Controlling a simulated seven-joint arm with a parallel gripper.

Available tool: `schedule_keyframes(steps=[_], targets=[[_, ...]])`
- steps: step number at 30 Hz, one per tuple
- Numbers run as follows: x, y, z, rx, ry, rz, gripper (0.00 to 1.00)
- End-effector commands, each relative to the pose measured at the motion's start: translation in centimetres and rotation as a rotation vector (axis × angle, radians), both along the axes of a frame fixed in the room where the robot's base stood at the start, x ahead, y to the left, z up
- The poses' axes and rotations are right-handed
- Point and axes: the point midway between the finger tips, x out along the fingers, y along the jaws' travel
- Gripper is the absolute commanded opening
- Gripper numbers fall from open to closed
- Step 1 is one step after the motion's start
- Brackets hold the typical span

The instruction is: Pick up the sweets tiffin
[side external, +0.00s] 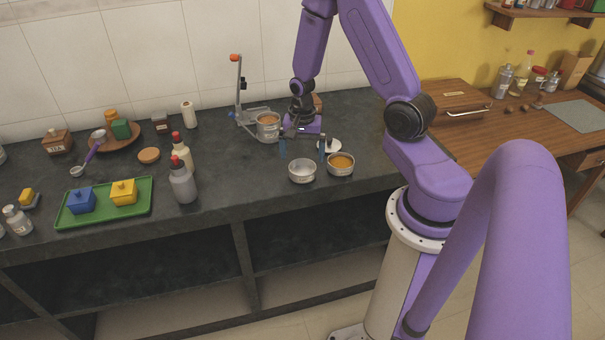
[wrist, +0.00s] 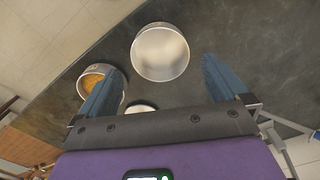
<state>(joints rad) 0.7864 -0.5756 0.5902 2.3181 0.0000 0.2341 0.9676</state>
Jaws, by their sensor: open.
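Three round steel tins are in the side view. An empty-looking tin (side external: 302,172) stands near the counter's front edge. A tin with orange-brown contents (side external: 340,164) stands just right of it. A third filled tin (side external: 268,128) sits at the metal carrier (side external: 247,112). I cannot read which one is the sweets tiffin. My gripper (side external: 302,154) is open and empty, pointing down above and slightly behind the empty tin. In the wrist view, the empty tin (wrist: 160,52) shows beyond the fingertips (wrist: 162,70); the filled tin (wrist: 92,82) is partly behind the left finger.
A pale round lid (side external: 329,146) lies behind the front tins. A green tray (side external: 105,207) with blue and yellow boxes, sauce bottles (side external: 183,184) and a wooden plate (side external: 112,137) stand to the left. The counter between the bottles and empty tin is clear.

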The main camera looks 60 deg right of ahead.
Motion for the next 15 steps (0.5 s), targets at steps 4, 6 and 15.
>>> schedule_keyframes(steps=[4,6,15], targets=[[0.0,0.0,-0.6,0.000,0.000,0.000,1.00],[-0.1,0.0,-1.2,0.000,0.002,0.000,1.00],[0.0,-0.1,-4.6,0.001,0.001,0.000,1.00]])
